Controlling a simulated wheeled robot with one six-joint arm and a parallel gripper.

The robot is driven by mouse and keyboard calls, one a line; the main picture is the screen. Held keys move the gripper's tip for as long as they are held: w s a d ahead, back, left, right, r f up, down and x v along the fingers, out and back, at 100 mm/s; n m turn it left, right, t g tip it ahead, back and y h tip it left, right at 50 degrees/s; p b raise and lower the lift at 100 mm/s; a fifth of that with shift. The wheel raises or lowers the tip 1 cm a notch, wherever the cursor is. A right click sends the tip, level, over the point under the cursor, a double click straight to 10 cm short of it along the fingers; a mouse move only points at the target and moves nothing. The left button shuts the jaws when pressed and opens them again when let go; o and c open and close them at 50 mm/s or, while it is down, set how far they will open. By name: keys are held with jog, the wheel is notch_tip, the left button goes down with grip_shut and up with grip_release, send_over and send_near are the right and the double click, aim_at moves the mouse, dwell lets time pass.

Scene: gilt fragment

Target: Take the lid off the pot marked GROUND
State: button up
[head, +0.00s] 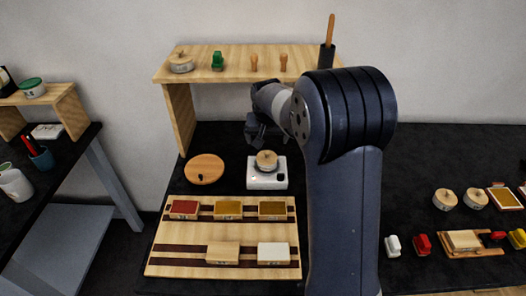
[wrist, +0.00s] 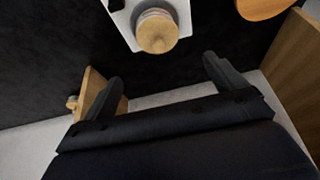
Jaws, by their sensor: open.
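A small round pot with a wooden lid (head: 267,158) stands on a white scale (head: 267,180) on the dark table. In the wrist view its round lid (wrist: 158,32) shows from above, on the white scale (wrist: 122,18). Similar lidded pots stand on the wooden shelf (head: 181,63) and at the right of the table (head: 445,199) (head: 475,199). I cannot read which one is marked GROUND. My gripper (head: 257,137) is above and behind the pot on the scale. In the wrist view my gripper (wrist: 162,72) is open and empty, its fingers apart from the lid.
A round wooden board (head: 205,169) lies left of the scale. A striped wooden rack (head: 222,270) with coloured pads is in front. The shelf's side panel (head: 178,118) rises behind left. A small wooden tray (head: 470,252) and several stamps are at right.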

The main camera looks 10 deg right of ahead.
aim_at(267, 151)
jog(key=shift+p+x, duration=1.45)
jog(key=shift+x, duration=3.5)
jog(key=shift+c, duration=0.5)
jog(key=c, duration=1)
jog(key=shift+o, duration=0.2)
